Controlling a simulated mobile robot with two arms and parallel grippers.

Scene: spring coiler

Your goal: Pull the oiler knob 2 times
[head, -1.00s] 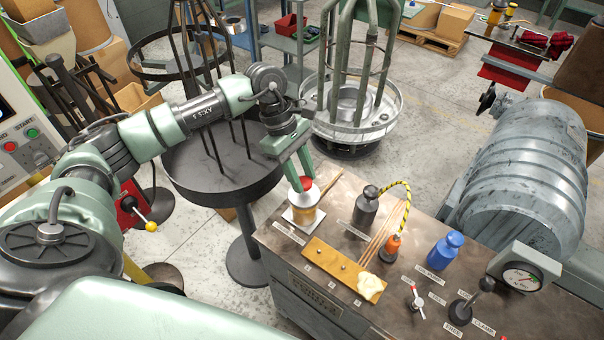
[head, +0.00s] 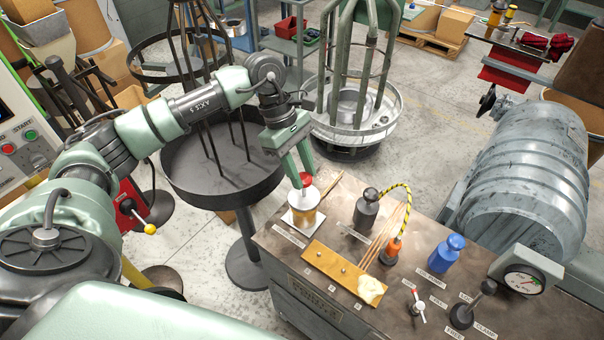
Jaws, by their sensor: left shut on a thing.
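The oiler (head: 303,216) is an amber cup with a pale upper part, on a white square base at the table's left back corner. Its red knob (head: 305,178) shows at the top, between the fingertips of my left gripper (head: 302,180). That gripper points down and is shut on the knob. The fingers hide part of the knob. A pale band shows between the red knob and the amber cup. My right gripper is not in view.
A wooden block (head: 335,265) lies in front of the oiler. A round dark tray stand (head: 222,185) is left of it.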

